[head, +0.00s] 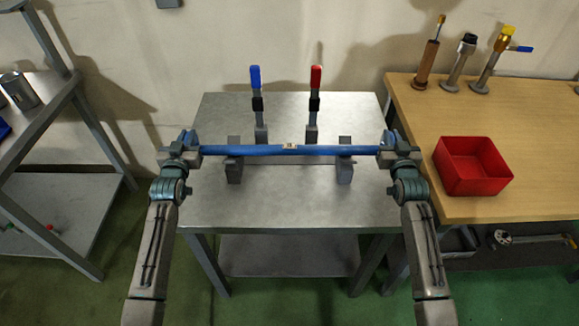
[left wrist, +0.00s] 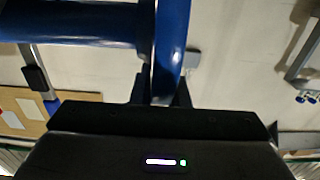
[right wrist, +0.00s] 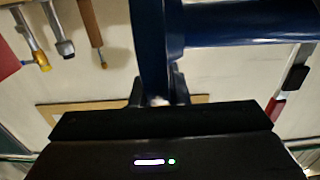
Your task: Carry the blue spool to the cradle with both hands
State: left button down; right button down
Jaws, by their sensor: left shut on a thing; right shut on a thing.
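The blue spool (head: 262,150) is a long level bar with a flange at each end and a small pale label mid-bar. My left gripper (head: 189,142) is shut on its left flange, seen close in the left wrist view (left wrist: 172,45). My right gripper (head: 392,142) is shut on its right flange, seen close in the right wrist view (right wrist: 152,45). The cradle's two grey supports, left (head: 234,172) and right (head: 344,172), stand on the metal table. The bar crosses over both in the head view; I cannot tell whether it touches them.
A blue-handled clamp (head: 256,90) and a red-handled clamp (head: 315,90) stand upright behind the bar on the metal table (head: 290,208). A wooden bench (head: 535,150) at right holds a red bin (head: 473,167) near my right arm. The table's front is clear.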

pick_arm(q)
jog(key=shift+f+b, duration=0.25)
jog(key=shift+b, duration=0.1)
pick_arm(e)
jog(key=shift+f, duration=0.2)
pick_arm(q)
jog(key=c, duration=1.8)
grip_release()
jog(key=shift+f, duration=0.25)
pick_arm(e)
jog(key=c, duration=1.8)
grip_release()
jog(key=shift+d+f, duration=0.1)
jog(key=shift+f, duration=0.2)
pick_arm(q)
jog(key=o, duration=0.3)
jog(key=shift+s+r, duration=0.1)
pick_arm(e)
jog(key=o, duration=0.3)
jog(key=shift+s+r, duration=0.1)
pick_arm(q)
jog(key=shift+o, duration=0.5)
jog(key=shift+s+r, duration=0.15)
pick_arm(e)
jog(key=shift+o, duration=0.5)
jog(key=shift+s+r, duration=0.15)
